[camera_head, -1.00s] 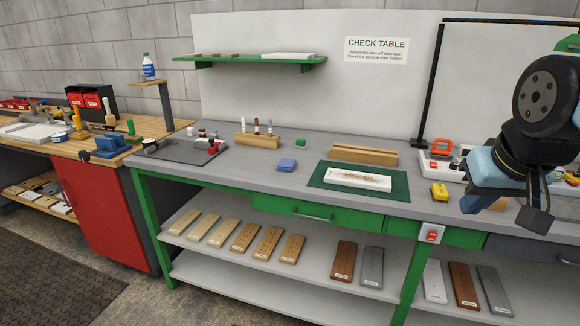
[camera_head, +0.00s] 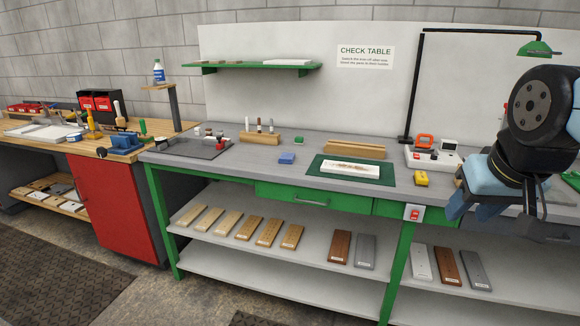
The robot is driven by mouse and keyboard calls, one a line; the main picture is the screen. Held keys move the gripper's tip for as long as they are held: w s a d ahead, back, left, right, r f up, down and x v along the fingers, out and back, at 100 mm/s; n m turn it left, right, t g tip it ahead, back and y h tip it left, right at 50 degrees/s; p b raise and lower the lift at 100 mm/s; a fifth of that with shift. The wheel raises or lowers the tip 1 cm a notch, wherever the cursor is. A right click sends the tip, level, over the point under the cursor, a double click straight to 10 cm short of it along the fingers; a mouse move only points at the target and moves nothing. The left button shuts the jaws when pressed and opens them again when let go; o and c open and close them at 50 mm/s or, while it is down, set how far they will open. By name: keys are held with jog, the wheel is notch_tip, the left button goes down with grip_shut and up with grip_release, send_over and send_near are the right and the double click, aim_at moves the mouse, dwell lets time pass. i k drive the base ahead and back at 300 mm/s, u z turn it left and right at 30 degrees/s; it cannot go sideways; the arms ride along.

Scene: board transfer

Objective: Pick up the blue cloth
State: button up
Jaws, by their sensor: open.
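The blue cloth (camera_head: 287,158) lies as a small folded square on the grey check table (camera_head: 240,160), left of a green mat (camera_head: 313,167). My gripper (camera_head: 520,212) is at the right of the view, in front of the table's right part and well apart from the cloth. Its jaws are open and I see nothing between them. My own arm hides part of the table behind it.
A white board (camera_head: 350,170) lies on the mat. A wooden block with pens (camera_head: 258,138) stands behind the cloth. A yellow item (camera_head: 421,178) and a white power box (camera_head: 432,158) are to the right.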

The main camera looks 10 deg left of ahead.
aim_at(285, 158)
jog(key=u, duration=0.9)
jog(key=i, duration=2)
jog(key=z, duration=0.45)
jog(key=k, duration=0.55)
jog(key=z, duration=0.15)
jog(key=i, duration=0.6)
jog(key=u, duration=0.1)
